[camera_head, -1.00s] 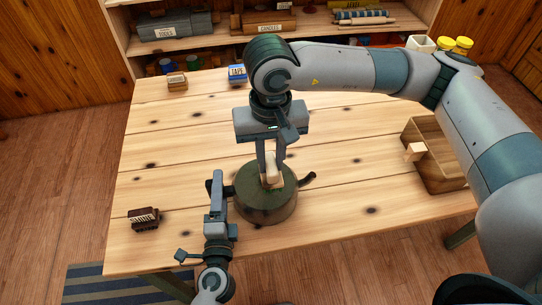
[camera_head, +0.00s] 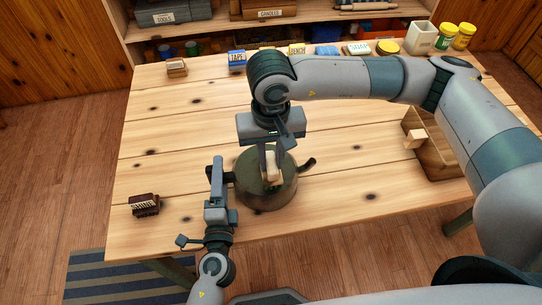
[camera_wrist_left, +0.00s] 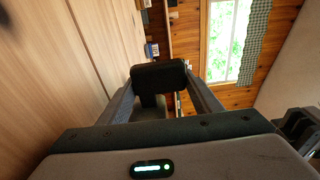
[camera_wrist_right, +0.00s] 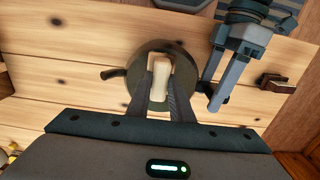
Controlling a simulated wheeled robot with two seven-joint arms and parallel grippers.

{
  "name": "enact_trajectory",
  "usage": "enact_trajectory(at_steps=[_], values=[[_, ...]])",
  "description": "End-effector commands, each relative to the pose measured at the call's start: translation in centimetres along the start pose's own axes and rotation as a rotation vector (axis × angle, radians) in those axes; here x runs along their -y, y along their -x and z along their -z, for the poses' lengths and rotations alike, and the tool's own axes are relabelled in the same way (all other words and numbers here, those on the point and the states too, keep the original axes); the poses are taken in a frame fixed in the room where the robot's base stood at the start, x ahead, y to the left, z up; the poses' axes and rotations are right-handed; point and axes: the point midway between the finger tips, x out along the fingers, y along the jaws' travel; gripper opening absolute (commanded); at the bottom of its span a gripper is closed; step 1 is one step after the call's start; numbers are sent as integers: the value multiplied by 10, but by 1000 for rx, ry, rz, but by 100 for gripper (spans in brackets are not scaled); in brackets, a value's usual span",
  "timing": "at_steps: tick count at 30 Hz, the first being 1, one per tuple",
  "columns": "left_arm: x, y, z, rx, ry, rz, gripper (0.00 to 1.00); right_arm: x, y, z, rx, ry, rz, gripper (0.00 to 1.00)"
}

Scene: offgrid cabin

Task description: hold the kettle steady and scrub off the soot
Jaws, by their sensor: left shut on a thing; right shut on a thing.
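The kettle (camera_head: 266,198) is a round, dark olive-grey pot standing upright on the wooden table, its spout (camera_head: 308,163) pointing right. My left gripper (camera_head: 224,174) is shut on the kettle's black handle (camera_wrist_left: 158,78) at the kettle's left side. My right gripper (camera_head: 272,168) points down over the kettle, shut on a pale wooden scrubber (camera_wrist_right: 160,76). The scrubber is at the kettle's top; its underside is mostly hidden. The kettle (camera_wrist_right: 136,76) also shows around the scrubber in the right wrist view. Soot patches cannot be told from the dark surface.
A dark brown brush (camera_head: 144,205) lies at the table's left front. A blue tape box (camera_head: 237,61), a soap box (camera_head: 358,48) and jars line the back.

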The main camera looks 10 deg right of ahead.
Motion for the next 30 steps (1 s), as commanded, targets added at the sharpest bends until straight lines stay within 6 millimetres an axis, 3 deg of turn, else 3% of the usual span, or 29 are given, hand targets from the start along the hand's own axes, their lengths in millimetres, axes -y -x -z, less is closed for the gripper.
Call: enact_trajectory(at_steps=[1,30], values=[[-8,2,0,-2,-3,-14,15,0,-1,0,0,0,0,0],[-8,2,0,-1,-4,-13,15,0,-10,0,1,0,1,0]])
